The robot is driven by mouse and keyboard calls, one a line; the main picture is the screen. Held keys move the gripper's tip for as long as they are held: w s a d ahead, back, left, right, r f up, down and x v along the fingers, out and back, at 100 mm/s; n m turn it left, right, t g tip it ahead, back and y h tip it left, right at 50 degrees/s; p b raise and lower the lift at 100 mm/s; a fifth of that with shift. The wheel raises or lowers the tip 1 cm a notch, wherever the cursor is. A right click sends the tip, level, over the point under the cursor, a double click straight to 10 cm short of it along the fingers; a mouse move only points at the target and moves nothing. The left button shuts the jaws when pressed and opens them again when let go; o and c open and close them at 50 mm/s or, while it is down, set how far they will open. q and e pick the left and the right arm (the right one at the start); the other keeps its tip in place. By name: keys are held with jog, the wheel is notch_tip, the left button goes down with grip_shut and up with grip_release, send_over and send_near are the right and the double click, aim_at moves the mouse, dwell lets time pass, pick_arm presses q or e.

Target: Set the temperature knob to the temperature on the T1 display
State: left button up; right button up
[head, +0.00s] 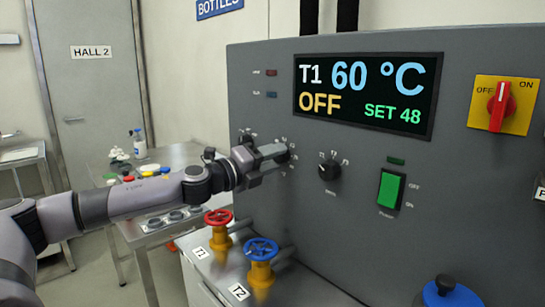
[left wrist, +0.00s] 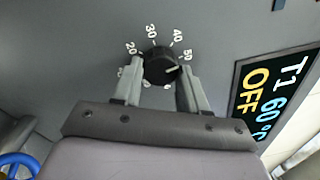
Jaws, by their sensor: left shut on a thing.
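The T1 display (head: 368,93) on the grey panel reads T1 60 °C, OFF and SET 48. My left gripper (head: 276,153) reaches the panel below and left of the display. In the left wrist view its fingers (left wrist: 158,82) are shut on a round black knob (left wrist: 160,64), one on each side. The dial around the knob shows 20, 30, 40 and 50; its white pointer mark points close to 50. The lower part of the dial is hard to read. In the head view the fingers hide most of this knob. My right gripper is not in view.
Another black knob (head: 329,168) and a green rocker switch (head: 391,190) are to the right. A red rotary switch (head: 497,106) sits on a yellow plate. A red valve wheel (head: 218,217) and a blue one (head: 261,249) stand below my arm.

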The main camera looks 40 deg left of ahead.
pick_arm(q)
jog(key=m, duration=1)
jog(key=shift+a+m+g+h, duration=0.15)
jog(key=shift+m+g+h, duration=0.15)
jog(key=shift+m, duration=0.1)
dwell(0.4)
jog(key=o, duration=1.1)
jog(key=shift+c, duration=0.2)
